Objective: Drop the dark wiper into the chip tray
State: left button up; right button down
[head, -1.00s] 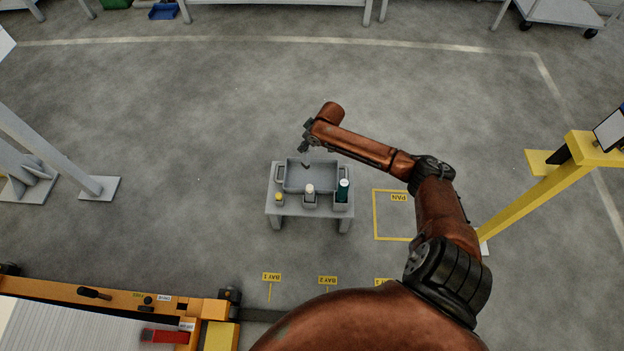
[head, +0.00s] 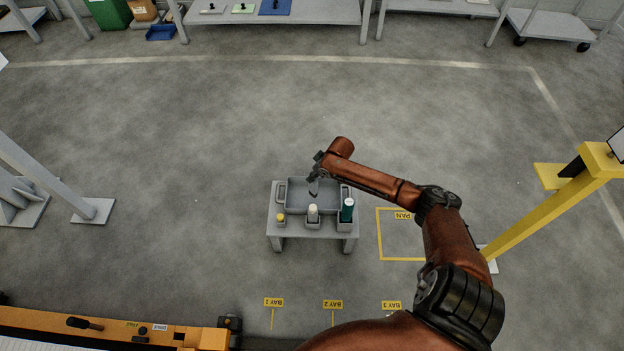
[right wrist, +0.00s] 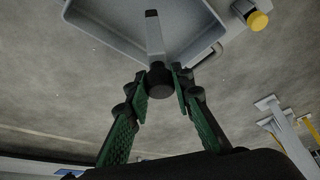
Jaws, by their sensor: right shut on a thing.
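The grey chip tray (head: 332,197) sits on a small grey table in the head view; it also shows at the top of the right wrist view (right wrist: 100,36). My right gripper (head: 317,177) is above the tray in the head view. In the right wrist view its green fingers (right wrist: 160,88) are shut on the dark wiper (right wrist: 160,78), at a round black end. A narrow grey part of the wiper with a dark tip points toward the tray. The wiper is small in the head view (head: 313,192) and appears over the tray's inside. My left gripper is not in view.
The table (head: 275,232) also holds a yellow-capped item (head: 280,218), a white-topped bottle (head: 313,212) and a green bottle (head: 347,210) along its near side. A yellow post (head: 550,210) stands at the right. The floor around the table is mostly clear.

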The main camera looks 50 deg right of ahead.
aim_at(313, 185)
notch_tip(313, 185, down, 3)
jog(key=shift+r+b, duration=0.15)
jog(key=shift+b, duration=0.25)
jog(key=shift+r, duration=0.15)
jog(key=shift+f, duration=0.2)
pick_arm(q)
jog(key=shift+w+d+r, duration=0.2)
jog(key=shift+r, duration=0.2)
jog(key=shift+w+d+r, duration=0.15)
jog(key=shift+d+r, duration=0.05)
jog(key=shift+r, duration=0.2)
pick_arm(e)
jog(key=c, duration=1.7)
grip_release()
